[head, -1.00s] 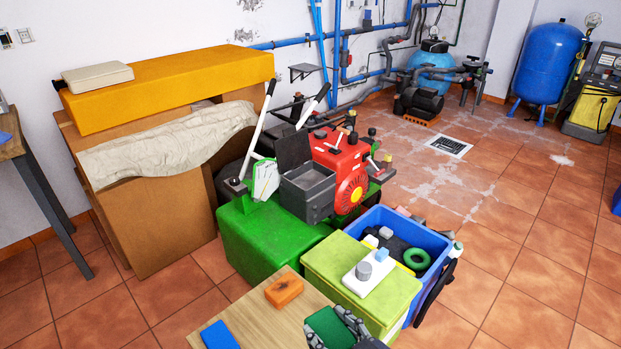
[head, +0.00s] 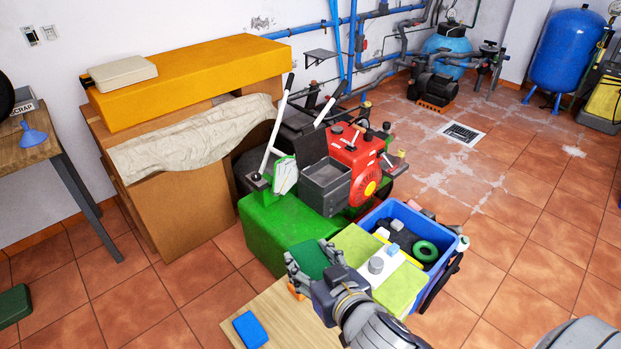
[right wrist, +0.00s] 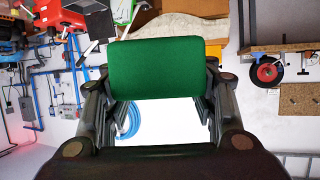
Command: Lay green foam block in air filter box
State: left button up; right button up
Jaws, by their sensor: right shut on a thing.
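The green foam block (head: 309,259) is held between the fingers of my right gripper (head: 312,262). The right wrist view shows the block (right wrist: 155,68) broad face on, gripped at its two sides. In the head view the gripper holds it above the wooden table top, in front of the green housing. The air filter box (head: 326,190) is a grey open box with its lid (head: 312,145) raised. It sits beside the red engine (head: 355,155), farther back than the block and apart from it. My left gripper is not in view.
A blue block (head: 250,329) lies on the wooden table (head: 285,325). An orange block is mostly hidden behind my right gripper. A lime-lidded box (head: 350,240) and a blue crate (head: 447,262) stand at right. A white lever (head: 274,135) rises left of the filter box.

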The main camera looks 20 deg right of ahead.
aim_at(331, 176)
jog(key=i+j+u, duration=0.55)
jog(key=j+u, duration=0.2)
jog(key=j, duration=0.15)
jog(key=i+j+u, duration=0.35)
jog(key=i+j+z, duration=0.15)
jog(key=i, duration=0.25)
jog(key=i+j+z, duration=0.2)
jog(key=i, duration=0.15)
jog(key=i+l+z, duration=0.2)
jog(key=z, duration=0.2)
jog(key=i+l+z, duration=0.1)
jog(key=i+z, duration=0.2)
jog(key=z, duration=0.15)
jog(key=i+z, duration=0.25)
jog(key=z, duration=0.15)
jog(key=i+z, duration=0.4)
jog(key=i+l+z, duration=0.45)
jog(key=i, duration=0.3)
